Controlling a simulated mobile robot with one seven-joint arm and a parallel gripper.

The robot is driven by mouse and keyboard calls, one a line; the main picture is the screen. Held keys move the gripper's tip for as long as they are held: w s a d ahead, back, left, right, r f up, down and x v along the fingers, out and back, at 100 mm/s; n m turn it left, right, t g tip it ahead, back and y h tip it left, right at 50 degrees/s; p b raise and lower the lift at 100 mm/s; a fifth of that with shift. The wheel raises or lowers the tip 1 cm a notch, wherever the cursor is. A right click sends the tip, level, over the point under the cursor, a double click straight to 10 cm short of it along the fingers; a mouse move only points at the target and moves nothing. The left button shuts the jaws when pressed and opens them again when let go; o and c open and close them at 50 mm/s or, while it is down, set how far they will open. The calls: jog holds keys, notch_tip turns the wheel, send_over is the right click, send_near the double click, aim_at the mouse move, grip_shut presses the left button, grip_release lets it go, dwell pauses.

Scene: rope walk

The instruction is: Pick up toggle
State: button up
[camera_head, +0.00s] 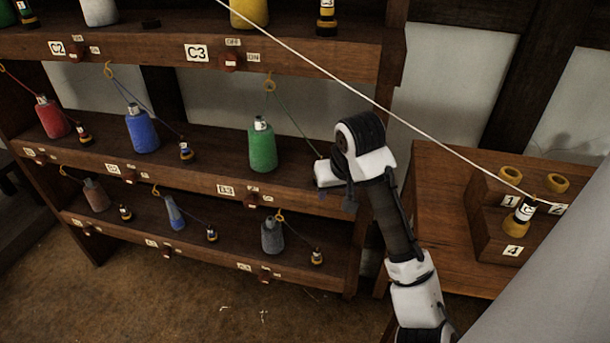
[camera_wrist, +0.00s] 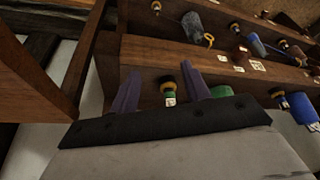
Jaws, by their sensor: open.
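One toggle with a white label (camera_wrist: 168,91) shows between my fingers in the wrist view, close to the green bobbin (camera_wrist: 221,91). In the head view the green bobbin (camera_head: 262,146) stands on the middle shelf. Its green cord runs right and down to behind my gripper (camera_head: 336,197), which hides its end. My gripper's purple fingers (camera_wrist: 161,70) are spread apart, one on each side of the toggle. I see no contact with it. Another toggle marked C (camera_head: 525,211) sits on the white line at the right.
The wooden rack (camera_head: 330,259) holds coloured bobbins on several shelves, with toggles beside them. Its right upright stands close to my gripper. A stepped wooden block (camera_head: 484,226) with numbered rings stands on a table (camera_head: 431,184) at the right. The white line crosses above my arm.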

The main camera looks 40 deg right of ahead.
jog(key=w+d, duration=0.1)
jog(key=w, duration=0.1)
jog(key=w+d+b, duration=0.1)
jog(key=w, duration=0.2)
jog(key=w+d, duration=0.1)
jog(key=w, duration=0.2)
jog(key=shift+w+d, duration=0.1)
jog(key=shift+d, duration=0.15)
jog(key=shift+w+d, duration=0.25)
jog(key=shift+w, duration=0.4)
jog(key=shift+w+d, duration=0.25)
jog(key=shift+w, duration=0.35)
jog(key=shift+x, duration=1.1)
jog(key=shift+w+d+f, duration=0.15)
jog(key=shift+w+f, duration=0.05)
jog(key=shift+f, duration=0.2)
grip_shut()
